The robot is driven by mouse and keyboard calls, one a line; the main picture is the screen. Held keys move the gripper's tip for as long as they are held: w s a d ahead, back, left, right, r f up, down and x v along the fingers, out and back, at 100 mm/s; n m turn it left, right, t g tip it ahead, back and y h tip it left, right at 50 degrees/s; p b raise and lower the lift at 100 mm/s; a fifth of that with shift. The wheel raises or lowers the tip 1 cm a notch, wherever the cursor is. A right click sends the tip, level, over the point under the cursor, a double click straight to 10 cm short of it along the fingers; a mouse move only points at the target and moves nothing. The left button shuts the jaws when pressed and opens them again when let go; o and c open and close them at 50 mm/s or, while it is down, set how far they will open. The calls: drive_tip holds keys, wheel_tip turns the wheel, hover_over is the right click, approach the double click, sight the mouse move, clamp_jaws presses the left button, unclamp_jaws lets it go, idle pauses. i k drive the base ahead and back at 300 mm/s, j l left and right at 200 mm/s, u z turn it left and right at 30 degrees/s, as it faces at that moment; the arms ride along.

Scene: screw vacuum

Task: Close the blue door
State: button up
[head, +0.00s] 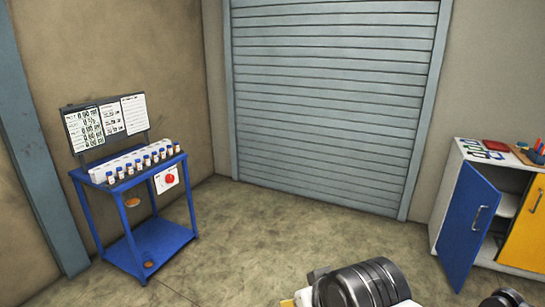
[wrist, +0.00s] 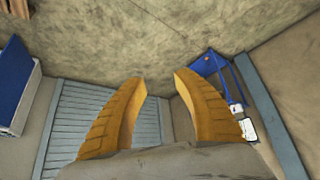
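The blue door (head: 469,226) is on the left side of a white cabinet (head: 449,190) at the right of the head view. It stands swung outward, and the dark inside with a shelf shows beside it. A grey bar handle (head: 478,217) is on its face. In the wrist view a blue panel (wrist: 12,72), likely this door, shows at the left edge. My gripper (wrist: 158,77) has two orange fingers spread apart with nothing between them. It is well away from the door. The gripper is not clearly seen in the head view.
Tools and coloured items lie on the cabinet top. A blue trolley (head: 150,250) with small bottles stands at the left. A grey roller shutter (head: 330,100) is behind. The floor between is clear.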

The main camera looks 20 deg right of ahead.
sight(475, 202)
drive_tip(key=i+l+z, duration=0.2)
drive_tip(key=z, duration=0.3)
drive_tip(key=i+l+z, duration=0.25)
drive_tip(key=z, duration=0.2)
drive_tip(key=i+l+z, duration=0.1)
drive_tip(key=i+z, duration=0.15)
drive_tip(key=z, duration=0.25)
drive_tip(key=i+z, duration=0.3)
drive_tip(key=z, duration=0.2)
drive_tip(key=i+l+u, duration=0.15)
drive_tip(key=i, duration=0.3)
drive_tip(key=i+l+u, duration=0.1)
drive_tip(key=i, duration=0.3)
drive_tip(key=i+l+u, duration=0.15)
drive_tip(key=i, duration=0.25)
drive_tip(key=l, duration=0.1)
